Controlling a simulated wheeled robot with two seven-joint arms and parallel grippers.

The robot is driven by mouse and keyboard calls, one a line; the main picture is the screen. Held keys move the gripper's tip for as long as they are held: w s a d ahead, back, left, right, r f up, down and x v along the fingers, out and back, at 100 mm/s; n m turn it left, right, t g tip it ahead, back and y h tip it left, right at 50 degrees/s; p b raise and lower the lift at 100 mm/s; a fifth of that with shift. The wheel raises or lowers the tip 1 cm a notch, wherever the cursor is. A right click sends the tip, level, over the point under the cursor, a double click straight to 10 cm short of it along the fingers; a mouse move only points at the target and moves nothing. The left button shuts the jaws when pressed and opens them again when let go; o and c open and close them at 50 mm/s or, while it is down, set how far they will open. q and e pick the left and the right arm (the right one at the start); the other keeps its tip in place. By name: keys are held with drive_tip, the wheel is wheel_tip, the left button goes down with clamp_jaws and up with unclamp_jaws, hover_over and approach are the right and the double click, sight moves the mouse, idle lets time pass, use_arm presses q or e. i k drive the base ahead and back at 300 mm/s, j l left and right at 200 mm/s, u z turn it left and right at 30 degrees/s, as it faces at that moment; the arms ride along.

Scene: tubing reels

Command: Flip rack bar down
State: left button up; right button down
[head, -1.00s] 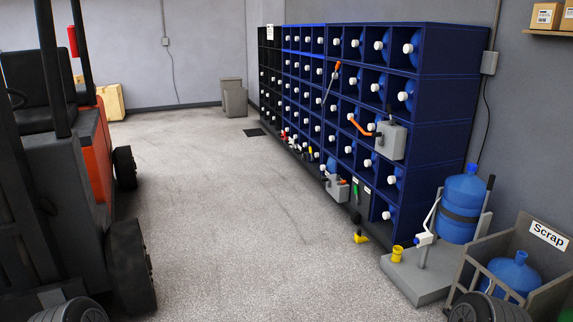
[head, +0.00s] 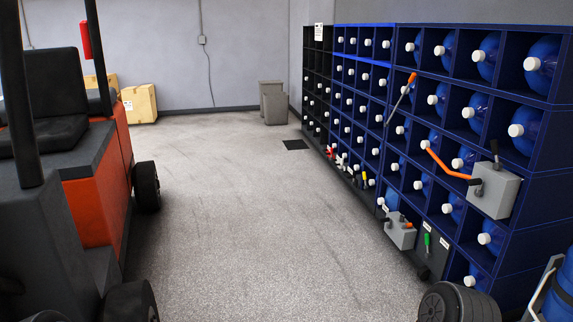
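A tall blue rack (head: 440,210) stands along the right wall, its cells holding blue bottles with white caps. A thin grey bar (head: 398,103) with an orange tip leans diagonally across the rack front, its tip up and to the right. An orange bent lever (head: 446,163) reaches left from a grey box (head: 495,190) on the rack, sloping up to its left end. Which of these is the rack bar I cannot tell for sure. Neither gripper shows in the head view, so their state is hidden.
A lower grey box (head: 399,232) with handles juts from the rack near a green-handled tool (head: 426,240). An orange and black forklift (head: 92,210) stands at left. The grey floor (head: 255,235) between is clear.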

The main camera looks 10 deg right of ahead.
sight(414, 75)
drive_tip(key=i+l+z, duration=0.15)
drive_tip(key=i+z, duration=0.15)
drive_tip(key=i, duration=1.05)
drive_tip(key=i+j+z, duration=0.15)
drive_tip(key=i+z, duration=0.2)
drive_tip(key=i, duration=1)
drive_tip(key=i+z, duration=0.1)
drive_tip(key=i, duration=0.45)
drive_tip(key=i+j+z, duration=0.15)
drive_tip(key=i, duration=0.45)
drive_tip(key=i+j+z, duration=0.1)
drive_tip(key=i, duration=0.45)
drive_tip(key=i+j+z, duration=0.15)
drive_tip(key=i+j, duration=0.15)
drive_tip(key=i, duration=0.25)
